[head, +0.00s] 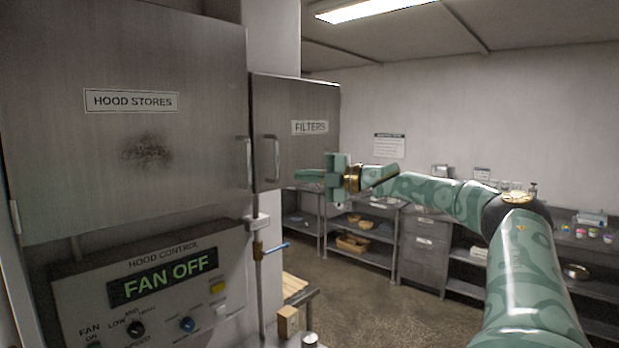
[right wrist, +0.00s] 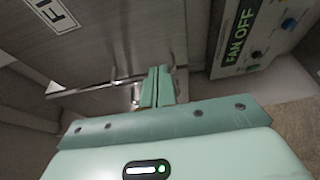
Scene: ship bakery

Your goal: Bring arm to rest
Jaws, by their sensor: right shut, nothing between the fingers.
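My right arm (head: 525,270) comes in from the lower right and reaches left across the view in mid-air. Its gripper (head: 302,175) is shut and empty, in front of the lower part of the cabinet door marked FILTERS (head: 308,105) in the picture. In the right wrist view the two fingers (right wrist: 157,86) are together with nothing between them. The metal door handle (right wrist: 88,90) shows to their left there. I cannot tell the exact gap between fingers and door. My left gripper is not in view.
The HOOD STORES door (head: 70,150) fills the left, above the hood control panel (head: 65,285) reading FAN OFF. A blue-handled lever (head: 275,248) sticks out below. Shelves (head: 365,255) line the far wall; open floor (head: 375,310) lies in between.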

